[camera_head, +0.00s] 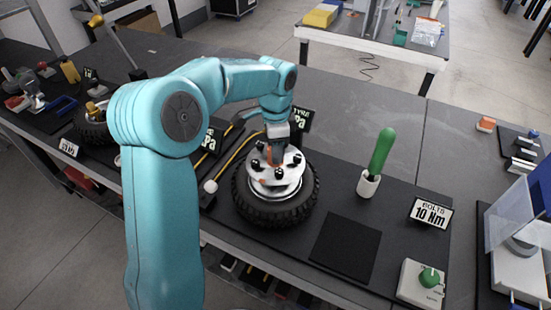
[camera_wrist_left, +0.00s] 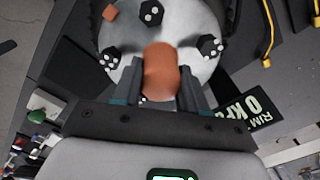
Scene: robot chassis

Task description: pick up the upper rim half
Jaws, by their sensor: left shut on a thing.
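The upper rim half (camera_head: 278,172) is a pale metal disc with several black bolt-like knobs and an orange-brown centre post. It sits at the middle of the black tyre (camera_head: 262,215) on the dark bench mat. My left gripper (camera_head: 277,152) comes down from above onto its centre. In the left wrist view, the gripper's fingers (camera_wrist_left: 160,92) are shut on the orange-brown post (camera_wrist_left: 160,72), with the pale rim face (camera_wrist_left: 178,22) behind it. I cannot tell whether the rim half is lifted off the tyre. My right gripper is not in view.
A green-handled tool (camera_head: 381,152) stands in a white holder right of the tyre. A bolts sign (camera_head: 431,213), a black square pad (camera_head: 346,247) and a white box with a green knob (camera_head: 422,283) lie further right. A second wheel (camera_head: 95,128) is at the left.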

